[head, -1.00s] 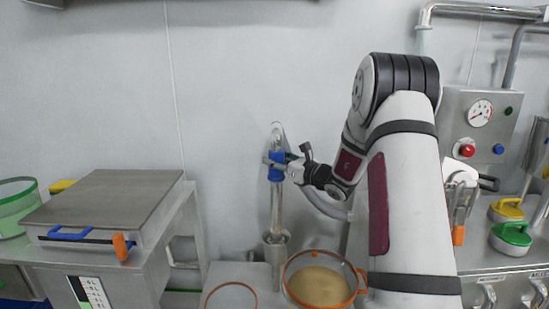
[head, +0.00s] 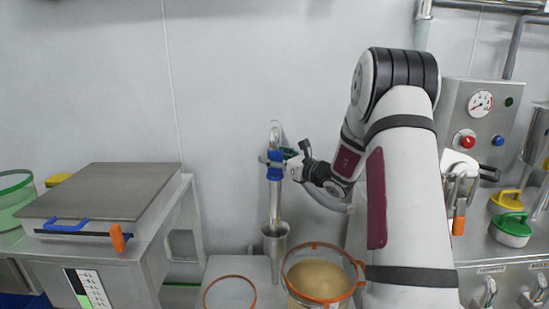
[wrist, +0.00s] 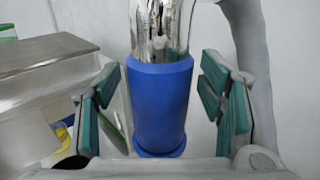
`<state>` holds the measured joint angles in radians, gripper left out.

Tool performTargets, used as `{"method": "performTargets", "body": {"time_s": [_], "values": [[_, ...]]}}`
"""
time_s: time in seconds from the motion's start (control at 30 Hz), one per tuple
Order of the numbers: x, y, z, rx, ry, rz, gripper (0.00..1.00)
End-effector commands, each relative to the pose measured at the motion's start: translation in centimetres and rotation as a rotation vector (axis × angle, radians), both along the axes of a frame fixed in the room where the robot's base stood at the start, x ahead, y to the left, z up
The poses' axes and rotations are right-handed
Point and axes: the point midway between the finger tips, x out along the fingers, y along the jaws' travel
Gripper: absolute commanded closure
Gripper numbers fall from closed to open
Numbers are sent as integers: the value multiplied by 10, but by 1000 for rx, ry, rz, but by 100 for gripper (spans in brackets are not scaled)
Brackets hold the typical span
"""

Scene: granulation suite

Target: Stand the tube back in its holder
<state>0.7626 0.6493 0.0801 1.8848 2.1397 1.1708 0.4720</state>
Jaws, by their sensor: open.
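The tube is a shiny metal tube (head: 274,205) with a blue grip band (head: 274,165) near its top, and it stands roughly upright. Its lower end goes down into the mouth of a metal cup-shaped holder (head: 275,243) on the bench. How deep it sits is hidden by the holder wall. My gripper (head: 279,160) is at the height of the blue band. In the wrist view, my gripper's green-padded fingers (wrist: 168,105) are spread on both sides of the blue band (wrist: 161,105), with a gap on each side.
An orange-rimmed container of tan powder (head: 320,280) stands right of the holder, and an orange-rimmed ring or sieve (head: 230,293) lies front left. A metal-topped unit (head: 105,190) is at left. A control panel with gauge (head: 480,103) and green-handled lid (head: 511,228) are at right.

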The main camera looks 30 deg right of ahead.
Motion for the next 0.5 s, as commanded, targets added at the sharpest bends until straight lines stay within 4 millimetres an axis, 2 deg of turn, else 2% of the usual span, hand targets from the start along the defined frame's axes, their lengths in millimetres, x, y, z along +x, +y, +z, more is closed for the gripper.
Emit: {"method": "performTargets", "body": {"time_s": [0.13,0.23,0.5], "values": [[-3,-1,-1,0,3,-1,37],[-13,-3,-1,0,4,-3,37],[-65,-13,-1,1,2,-3,37]]}}
